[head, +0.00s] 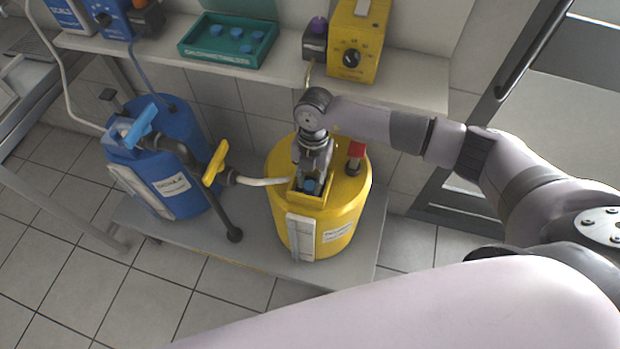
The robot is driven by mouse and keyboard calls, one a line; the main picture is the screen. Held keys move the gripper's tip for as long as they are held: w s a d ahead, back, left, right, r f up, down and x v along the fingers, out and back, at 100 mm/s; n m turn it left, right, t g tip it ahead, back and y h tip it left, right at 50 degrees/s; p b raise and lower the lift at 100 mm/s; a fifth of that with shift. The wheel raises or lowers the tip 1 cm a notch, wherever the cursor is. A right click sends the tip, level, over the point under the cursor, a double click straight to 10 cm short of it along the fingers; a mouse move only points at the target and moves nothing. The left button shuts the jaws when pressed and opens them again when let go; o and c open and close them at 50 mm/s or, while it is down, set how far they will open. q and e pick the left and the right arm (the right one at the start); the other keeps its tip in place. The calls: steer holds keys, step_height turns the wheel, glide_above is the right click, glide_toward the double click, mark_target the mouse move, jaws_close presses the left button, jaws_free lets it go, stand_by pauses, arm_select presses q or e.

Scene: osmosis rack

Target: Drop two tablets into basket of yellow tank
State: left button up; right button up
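The yellow tank (346,215) stands on the low grey shelf. Its open yellow basket (312,199) is on top, towards the front. My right gripper (312,178) points down over this basket, its fingertips at the opening. A blue tablet (309,186) shows at the fingertips, in or just above the basket. I cannot tell whether the fingers hold it, and the gripper partly hides the basket's inside. More blue tablets (246,48) lie in the green tray (218,57) on the upper shelf. My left gripper is not in view.
A blue tank (181,190) with a blue-handled valve stands left of the yellow one. A yellow-handled valve (216,163) and pale hose lie between them. A red-capped fitting (355,155) stands close right of the basket. A yellow pump (356,42) sits on the upper shelf.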

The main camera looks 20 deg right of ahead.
steer(key=o, duration=0.5)
steer(key=shift+c, duration=0.7)
steer(key=shift+o, duration=1)
steer(key=shift+o, duration=0.4)
steer(key=shift+r+p, duration=1.35)
steer(key=shift+r, duration=0.3)
step_height(320, 180, up, 8)
steer(key=p, duration=0.6)
steer(key=shift+f, duration=0.15)
